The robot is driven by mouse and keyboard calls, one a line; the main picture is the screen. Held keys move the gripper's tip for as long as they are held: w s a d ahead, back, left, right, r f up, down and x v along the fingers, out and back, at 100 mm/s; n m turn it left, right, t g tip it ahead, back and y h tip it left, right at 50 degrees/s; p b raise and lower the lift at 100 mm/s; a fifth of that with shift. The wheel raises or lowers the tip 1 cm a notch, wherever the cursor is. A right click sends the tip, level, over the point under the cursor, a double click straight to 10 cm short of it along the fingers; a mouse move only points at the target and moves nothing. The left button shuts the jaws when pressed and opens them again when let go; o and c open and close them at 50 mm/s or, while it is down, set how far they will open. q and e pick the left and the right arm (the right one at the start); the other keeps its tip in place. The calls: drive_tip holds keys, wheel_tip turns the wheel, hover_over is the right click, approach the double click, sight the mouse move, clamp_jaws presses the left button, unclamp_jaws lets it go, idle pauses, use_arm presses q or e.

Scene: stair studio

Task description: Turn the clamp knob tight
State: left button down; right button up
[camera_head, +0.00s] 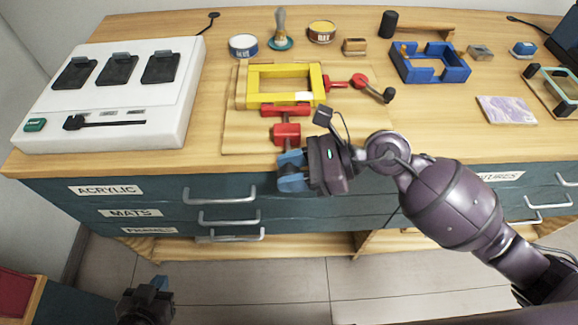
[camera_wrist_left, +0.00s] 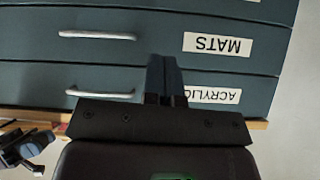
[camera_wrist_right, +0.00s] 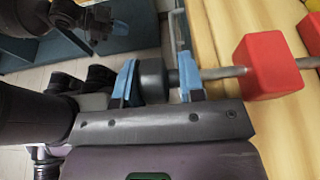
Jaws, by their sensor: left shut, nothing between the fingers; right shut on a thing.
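A yellow frame (camera_head: 251,85) lies on a wooden board with a red clamp (camera_head: 287,133) at its front side. In the right wrist view the clamp's red block (camera_wrist_right: 268,66) has a metal screw (camera_wrist_right: 222,73) running to a dark cylindrical knob (camera_wrist_right: 153,80). My right gripper (camera_head: 291,172) is shut on this knob at the table's front edge, one blue finger on each side; its fingers also show in the right wrist view (camera_wrist_right: 158,78). The knob is hidden in the head view. My left gripper (camera_head: 157,286) is low in front of the drawers, shut and empty (camera_wrist_left: 166,78).
A second red clamp (camera_head: 359,80) with a dark knob (camera_head: 389,95) is at the frame's right side. A white panel (camera_head: 60,133) fills the left of the table. A blue frame (camera_head: 431,72), tins and small blocks stand behind and right. Drawer handles (camera_head: 220,195) protrude below the edge.

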drive_tip(key=shift+s+a+f+y+b, duration=0.1)
drive_tip(key=shift+s+f+y+b, duration=0.2)
drive_tip(key=shift+s+f, duration=0.2)
use_arm(q)
drive_tip(key=shift+s+a+f+b, duration=0.15)
drive_tip(key=shift+f+b, duration=0.15)
drive_tip(key=shift+f, duration=0.3)
drive_tip(key=shift+a+f+b, duration=0.15)
drive_tip(key=shift+f+b, duration=0.15)
drive_tip(key=shift+f, duration=0.25)
use_arm(e)
drive_tip(key=shift+w+r+y, duration=0.1)
drive_tip(key=shift+r+y, duration=0.1)
drive_tip(key=shift+y, duration=0.4)
drive_tip(key=shift+r, duration=0.15)
drive_tip(key=o, duration=0.6)
drive_tip(key=shift+o, duration=0.6)
drive_tip(key=shift+r, duration=0.1)
use_arm(q)
drive_tip(key=shift+s+d, duration=0.15)
drive_tip(key=shift+s, duration=0.05)
use_arm(e)
drive_tip(key=shift+d, duration=0.2)
